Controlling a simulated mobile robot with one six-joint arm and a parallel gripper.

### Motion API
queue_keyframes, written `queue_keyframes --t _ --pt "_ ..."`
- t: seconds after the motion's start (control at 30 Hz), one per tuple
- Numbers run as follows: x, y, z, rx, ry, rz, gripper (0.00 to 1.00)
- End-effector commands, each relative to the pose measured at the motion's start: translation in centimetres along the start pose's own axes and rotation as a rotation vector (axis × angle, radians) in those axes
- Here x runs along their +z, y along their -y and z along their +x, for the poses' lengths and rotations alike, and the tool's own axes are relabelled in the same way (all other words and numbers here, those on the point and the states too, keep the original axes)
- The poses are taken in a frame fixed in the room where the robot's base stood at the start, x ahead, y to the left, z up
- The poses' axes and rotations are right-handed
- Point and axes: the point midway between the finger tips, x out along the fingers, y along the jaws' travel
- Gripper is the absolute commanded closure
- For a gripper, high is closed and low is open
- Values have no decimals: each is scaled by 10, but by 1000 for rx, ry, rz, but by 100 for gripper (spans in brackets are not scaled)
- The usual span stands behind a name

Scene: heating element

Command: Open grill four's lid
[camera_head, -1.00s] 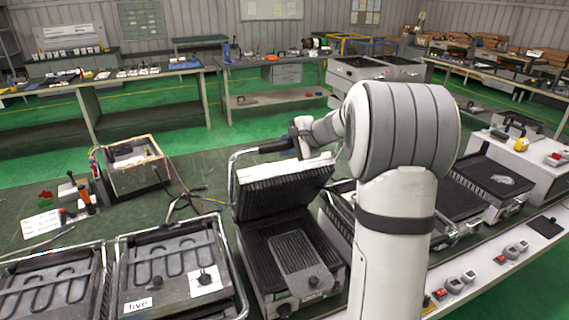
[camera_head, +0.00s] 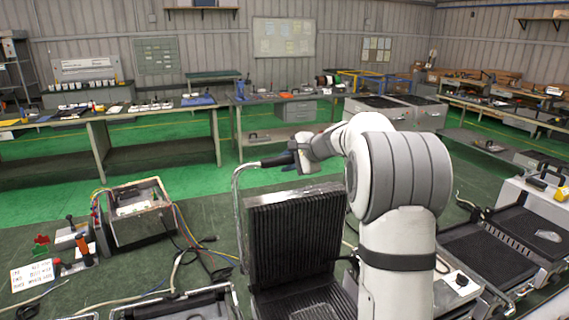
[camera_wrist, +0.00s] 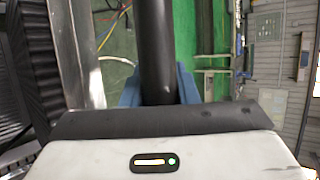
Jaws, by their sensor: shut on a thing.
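In the head view, the ribbed black grill lid (camera_head: 300,230) in front of me stands raised, close to upright, above its lower plate (camera_head: 298,300). A chrome bar (camera_head: 238,205) runs up the lid's left side to a black handle (camera_head: 274,160). My gripper (camera_head: 291,158) is shut on that handle from the right. In the wrist view, the handle (camera_wrist: 156,45) passes between the blue fingers of my gripper (camera_wrist: 158,90). I cannot read a number on this grill. My arm hides part of its right side.
More grills stand in the row, one with a dark plate (camera_head: 490,253) at the right. An open metal box with wires (camera_head: 140,222) sits left of the lid. Workbenches (camera_head: 150,115) stand behind, across a green floor. Loose cables lie left of the grill.

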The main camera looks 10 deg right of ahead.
Motion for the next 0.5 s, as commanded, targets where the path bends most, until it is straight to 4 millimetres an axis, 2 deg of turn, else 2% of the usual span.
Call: queue_keyframes --t 0.03,0.33,0.37,0.5 --pt "-5 -5 3 7 -7 5 100" --pt "-2 -6 6 11 -2 3 100" --pt "-1 -7 6 11 -2 3 71" --pt "0 -6 6 11 0 2 60"
